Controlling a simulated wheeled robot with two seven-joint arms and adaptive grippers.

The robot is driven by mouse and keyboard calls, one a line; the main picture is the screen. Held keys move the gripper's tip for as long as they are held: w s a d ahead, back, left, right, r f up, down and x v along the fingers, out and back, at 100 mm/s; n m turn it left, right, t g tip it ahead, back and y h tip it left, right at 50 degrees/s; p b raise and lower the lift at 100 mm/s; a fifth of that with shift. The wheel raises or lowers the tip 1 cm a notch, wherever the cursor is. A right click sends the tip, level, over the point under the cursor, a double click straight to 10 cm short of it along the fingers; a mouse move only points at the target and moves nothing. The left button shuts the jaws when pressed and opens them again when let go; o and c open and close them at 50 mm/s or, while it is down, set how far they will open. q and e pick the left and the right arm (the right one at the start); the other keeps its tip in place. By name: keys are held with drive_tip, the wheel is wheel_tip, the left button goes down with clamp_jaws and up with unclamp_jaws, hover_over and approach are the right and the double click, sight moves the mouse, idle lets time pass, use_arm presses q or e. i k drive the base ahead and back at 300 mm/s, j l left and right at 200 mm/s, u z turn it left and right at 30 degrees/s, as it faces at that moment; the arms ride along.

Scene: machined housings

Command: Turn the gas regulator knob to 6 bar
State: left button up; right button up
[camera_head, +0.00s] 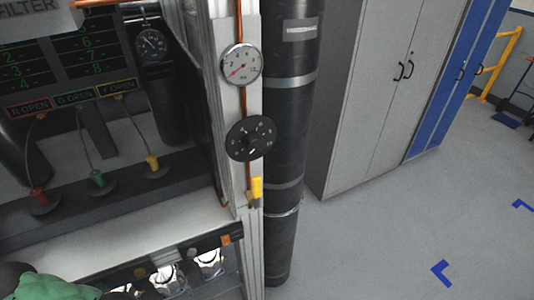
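The gas regulator knob (251,138) is a black round dial with small pale marks, mounted on a light upright post. Its exact setting is too small to read. A white-faced gauge (242,65) sits above it on the same post, with a red needle pointing to the lower left. A copper pipe (247,103) runs down the post between gauge and knob. A yellow lever or handle (256,189) sits below the knob. Neither gripper is in view, and nothing touches the knob.
A thick black cylinder (288,130) stands right beside the post. Grey cabinets (365,90) stand behind at the right, with open floor (400,225) in front. On the left are a shelf with red, green and yellow plugs (97,178) and a dark gauge (152,43).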

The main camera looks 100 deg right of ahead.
sight(254, 142)
drive_tip(key=z, duration=0.4)
drive_tip(key=j+z, duration=0.1)
drive_tip(key=z, duration=0.7)
drive_tip(key=k+j+z, duration=0.1)
drive_tip(key=z, duration=1.1)
drive_tip(key=i+z, duration=0.15)
drive_tip(key=z, duration=0.6)
drive_tip(key=i+z, duration=0.1)
drive_tip(key=z, duration=0.25)
